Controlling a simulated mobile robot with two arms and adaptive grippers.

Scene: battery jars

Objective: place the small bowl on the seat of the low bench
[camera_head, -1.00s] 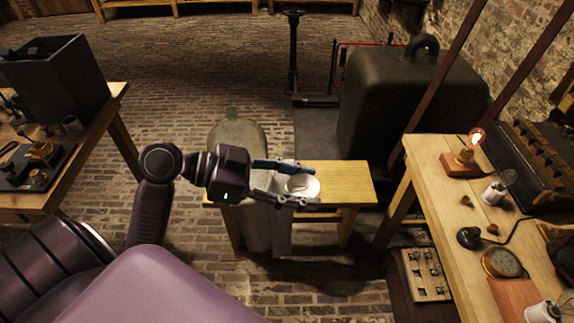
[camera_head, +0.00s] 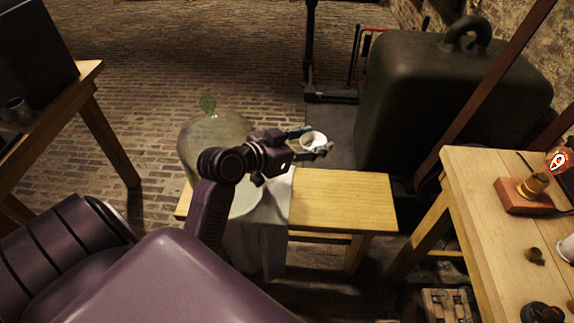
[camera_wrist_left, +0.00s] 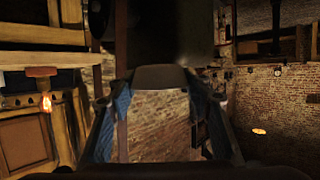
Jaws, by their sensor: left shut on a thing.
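The small white bowl (camera_head: 313,139) is held up in the air, and in the head view it shows just beyond the far edge of the low bench's seat. My left gripper (camera_head: 318,146) is shut on the bowl, with a finger on either side. In the left wrist view a dull curved shape (camera_wrist_left: 160,77) between the fingertips seems to be the bowl. The low wooden bench (camera_head: 345,200) has a bare right half of its seat. My right gripper is not in view.
A large glass jar (camera_head: 205,135) and a grey cloth (camera_head: 268,235) cover the bench's left part, partly behind my arm. A big dark tank (camera_head: 445,105) stands behind the bench. A worktable (camera_head: 470,180) with a lit bulb (camera_head: 558,160) is at the right.

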